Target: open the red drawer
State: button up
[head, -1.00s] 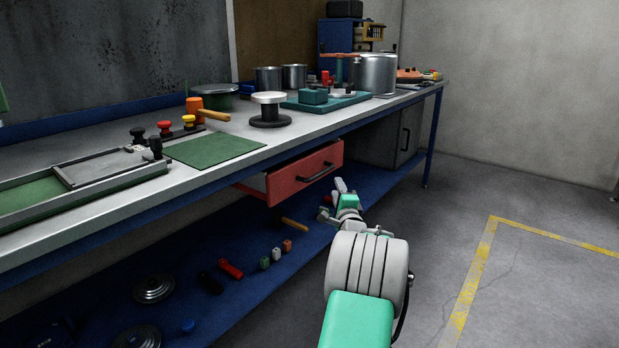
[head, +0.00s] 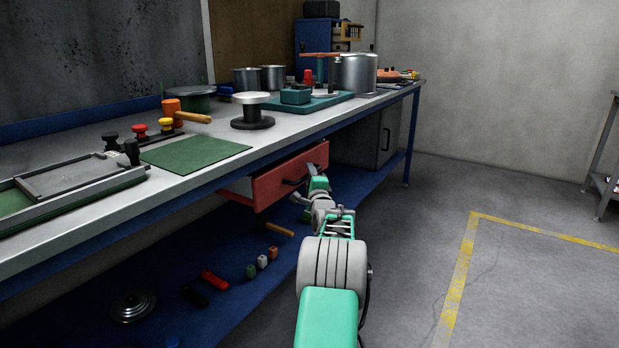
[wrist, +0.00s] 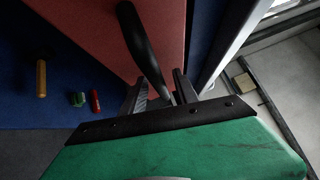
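In the wrist view the red front (wrist: 95,30) fills the top, and the black handle (wrist: 140,45) runs down towards my fingers. My gripper (wrist: 160,92) has its fingers apart, with the lower part of the handle between them and gaps visible beside it. My gripper also shows at the drawer front in the head view (head: 312,178).
The workbench top (head: 215,135) above holds pots, a green mat and tools. The blue lower shelf (head: 235,300) holds small blocks and a metal lid (head: 133,305). A grey cabinet (head: 385,135) stands beyond the drawer.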

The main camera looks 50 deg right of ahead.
jog(key=shift+c, duration=0.2)
grip_shut()
dwell(1.1)
